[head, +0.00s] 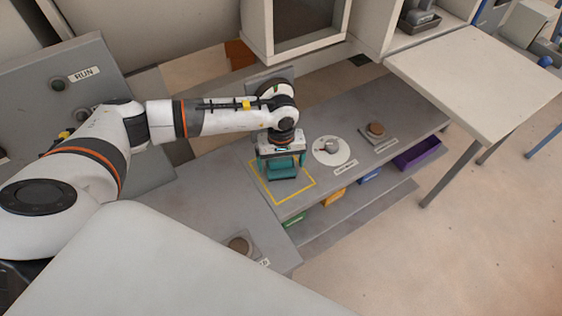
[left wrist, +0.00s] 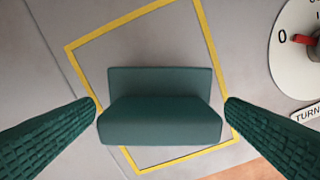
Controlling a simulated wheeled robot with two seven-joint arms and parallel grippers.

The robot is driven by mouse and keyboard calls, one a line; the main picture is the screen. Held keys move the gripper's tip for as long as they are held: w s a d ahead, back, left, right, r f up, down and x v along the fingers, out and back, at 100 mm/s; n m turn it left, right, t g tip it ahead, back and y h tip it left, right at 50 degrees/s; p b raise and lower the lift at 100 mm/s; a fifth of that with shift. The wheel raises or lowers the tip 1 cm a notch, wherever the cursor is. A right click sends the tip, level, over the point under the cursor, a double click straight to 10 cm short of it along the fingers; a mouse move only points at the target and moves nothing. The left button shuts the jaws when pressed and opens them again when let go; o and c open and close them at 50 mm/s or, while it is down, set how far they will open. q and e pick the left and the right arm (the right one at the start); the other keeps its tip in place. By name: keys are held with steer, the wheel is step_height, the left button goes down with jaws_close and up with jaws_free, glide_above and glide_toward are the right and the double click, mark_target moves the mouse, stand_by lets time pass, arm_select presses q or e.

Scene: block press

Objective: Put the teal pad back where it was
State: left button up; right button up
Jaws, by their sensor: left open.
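The teal pad (left wrist: 160,122) is a dark teal block lying inside a yellow square outline (left wrist: 84,73) on a grey bench. It sits a little askew to the outline, and its near edge is close to the lower line. In the head view the pad (head: 281,172) is partly hidden under my left gripper (head: 284,161). That gripper points down over it, open, with one ribbed teal finger on each side. In the left wrist view gaps show between the fingers and the pad. My right gripper is not in view.
A white dial (head: 345,156) with a knob stands right of the square. A brown round button (head: 375,129) is beyond it; another (head: 239,244) is nearer. Coloured bins, including a purple one (head: 418,155), sit below the bench edge. A RUN panel (head: 60,105) stands left.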

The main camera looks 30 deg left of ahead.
mark_target(281, 160)
arm_select(q)
step_height(281, 160, up, 11)
steer(key=p, duration=0.4)
steer(key=shift+f, duration=0.1)
